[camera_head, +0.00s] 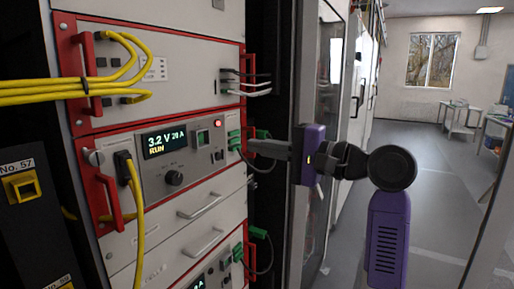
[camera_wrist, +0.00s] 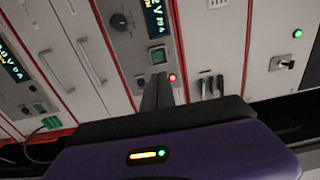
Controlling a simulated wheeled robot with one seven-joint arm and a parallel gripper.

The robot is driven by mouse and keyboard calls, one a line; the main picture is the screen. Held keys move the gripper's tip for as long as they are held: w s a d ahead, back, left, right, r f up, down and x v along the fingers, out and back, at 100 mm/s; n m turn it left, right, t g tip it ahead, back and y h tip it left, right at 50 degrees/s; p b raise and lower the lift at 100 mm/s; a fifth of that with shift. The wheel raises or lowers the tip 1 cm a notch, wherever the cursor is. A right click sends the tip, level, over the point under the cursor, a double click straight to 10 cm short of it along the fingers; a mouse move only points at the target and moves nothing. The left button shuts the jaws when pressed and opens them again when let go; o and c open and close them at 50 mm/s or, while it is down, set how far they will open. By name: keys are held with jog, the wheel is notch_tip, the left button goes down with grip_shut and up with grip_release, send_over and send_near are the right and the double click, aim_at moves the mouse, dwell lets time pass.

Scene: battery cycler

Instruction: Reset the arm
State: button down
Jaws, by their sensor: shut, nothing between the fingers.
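My arm reaches in from the right in the head view, with its purple wrist and dark gripper (camera_head: 252,147) pointing left at the cycler rack. The fingers are together and empty, with their tips by the right edge of the cycler unit (camera_head: 150,178), near the green connectors (camera_head: 234,141). In the wrist view the shut fingers (camera_wrist: 158,82) point at the unit's front panel, beside a lit red lamp (camera_wrist: 172,77). I cannot tell whether the tips touch anything. The unit's display (camera_head: 164,142) reads 3.2 V 20 A RUN.
Yellow cables (camera_head: 60,92) run to the upper unit (camera_head: 190,75) on the left. Red handles (camera_head: 92,64) stick out from the rack. A glass cabinet door (camera_head: 329,70) stands behind my gripper. Open floor (camera_head: 430,180) lies to the right, with tables (camera_head: 462,118) far back.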

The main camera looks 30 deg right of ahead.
dwell(0.6)
jog(key=d+r+t+h, duration=0.3)
jog(key=d+t+h, duration=0.2)
jog(key=d, duration=0.1)
jog(key=s+f+n+h, duration=0.1)
jog(key=s+f+h, duration=0.3)
jog(key=f, duration=0.5)
jog(key=s+f+n+h, duration=0.1)
jog(key=s+f+h, duration=0.25)
jog(key=f, duration=0.55)
jog(key=s+a+f+n+g+y, duration=0.1)
jog(key=s+a+f+n+g, duration=0.1)
jog(key=s+f, duration=0.5)
jog(key=s+a+f+n+g+y, duration=0.1)
jog(key=s+a+f+n, duration=0.3)
jog(key=s, duration=1.3)
jog(key=s+a+f+n+g+y, duration=0.1)
jog(key=s+a+f+n, duration=0.3)
jog(key=s+a+f, duration=0.4)
jog(key=s+f+g, duration=0.1)
jog(key=s+f, duration=0.2)
jog(key=s, duration=0.1)
jog(key=shift+s+a+f+g, duration=0.2)
jog(key=shift+s+f+g, duration=0.05)
jog(key=shift+s+g, duration=0.15)
jog(key=shift+y, duration=0.25)
